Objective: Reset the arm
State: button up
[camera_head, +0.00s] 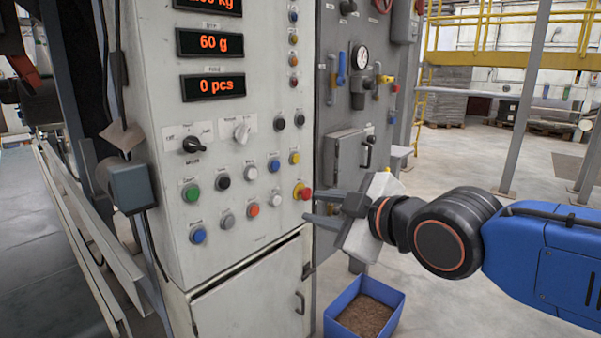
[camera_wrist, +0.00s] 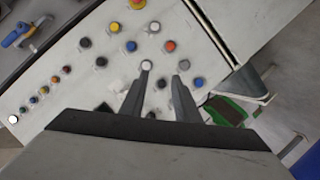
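My gripper (camera_head: 308,207) is in front of the right edge of the light grey control panel (camera_head: 262,170) in the camera_head view. Its two fingers point left and stand apart, with nothing between them. The red stop button on a yellow base (camera_head: 303,191) shows right by the upper fingertip; I cannot tell whether they touch. My blue arm reaches in from the right. In the wrist view my gripper (camera_wrist: 163,72) is open over the tilted panel, with a white button (camera_wrist: 147,65) at one fingertip. The red and yellow stop button (camera_wrist: 137,4) is at the top edge there.
A blue bin (camera_head: 338,328) of brown pellets stands on the floor below my gripper. A grey cabinet with a gauge (camera_head: 360,57) and valves rises behind it. A conveyor rail (camera_head: 85,235) runs at the left. Open floor (camera_head: 455,155) lies to the right.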

jog(key=s+d+f+m+g+h, duration=0.25)
jog(key=d+f+m+h, duration=0.45)
jog(key=d+f, duration=0.65)
jog(key=s+d+f+m+g+h, duration=0.1)
jog(key=s+d+f+m+g, duration=0.3)
jog(key=s+d+f+m, duration=0.4)
jog(key=s+d+m, duration=0.1)
jog(key=s+d, duration=0.2)
jog(key=d, duration=0.1)
jog(key=shift+d+f+h, duration=0.2)
jog(key=shift+f+h, duration=0.05)
jog(key=shift+h, duration=0.05)
jog(key=shift+s+g, duration=0.1)
jog(key=shift+g, duration=0.15)
